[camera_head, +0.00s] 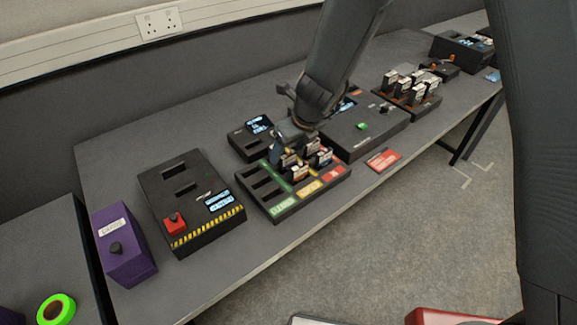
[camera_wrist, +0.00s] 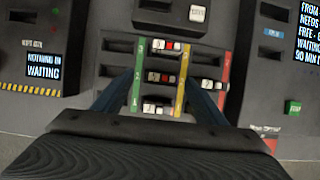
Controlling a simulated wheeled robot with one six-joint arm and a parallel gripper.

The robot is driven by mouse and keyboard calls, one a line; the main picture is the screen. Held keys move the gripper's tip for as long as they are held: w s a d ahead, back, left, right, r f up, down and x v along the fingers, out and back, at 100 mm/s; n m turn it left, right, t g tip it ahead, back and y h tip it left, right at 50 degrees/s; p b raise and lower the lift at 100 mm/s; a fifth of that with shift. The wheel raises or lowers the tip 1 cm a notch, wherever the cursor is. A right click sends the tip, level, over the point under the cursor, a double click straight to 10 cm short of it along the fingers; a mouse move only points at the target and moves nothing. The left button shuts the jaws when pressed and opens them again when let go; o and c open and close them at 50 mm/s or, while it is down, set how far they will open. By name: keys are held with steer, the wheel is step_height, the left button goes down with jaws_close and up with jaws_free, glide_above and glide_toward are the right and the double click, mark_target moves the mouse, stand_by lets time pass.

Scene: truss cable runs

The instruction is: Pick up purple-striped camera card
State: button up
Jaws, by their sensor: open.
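My gripper (camera_head: 284,143) is open above the black card tray (camera_head: 283,213), pointing down. In the wrist view my gripper (camera_wrist: 161,88) has its two blue-grey fingers spread to either side of the middle column of cards, with nothing held. Several small upright cards stand in the tray (camera_wrist: 117,46), between green, yellow and red strips. One card (camera_wrist: 161,77) shows between the fingers, with another farther (camera_wrist: 163,46) and one nearer (camera_wrist: 157,106). The stripe colours are too small to read, so I cannot tell which card is purple-striped.
A black box with a red button (camera_head: 174,222) and a purple box (camera_head: 122,247) stand left of the tray. A larger black box (camera_head: 365,134) is to the right, near a red card (camera_head: 382,160) on the bench. Another card rack (camera_head: 425,105) stands farther right.

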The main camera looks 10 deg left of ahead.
mark_target(288, 155)
steer(key=x, duration=0.2)
steer(key=b+x, duration=0.1)
steer(key=x, duration=0.1)
steer(key=shift+w+d, duration=0.15)
steer(key=shift+d, duration=0.05)
steer(key=shift+c, duration=0.5)
steer(key=c, duration=1)
steer(key=shift+c, duration=0.2)
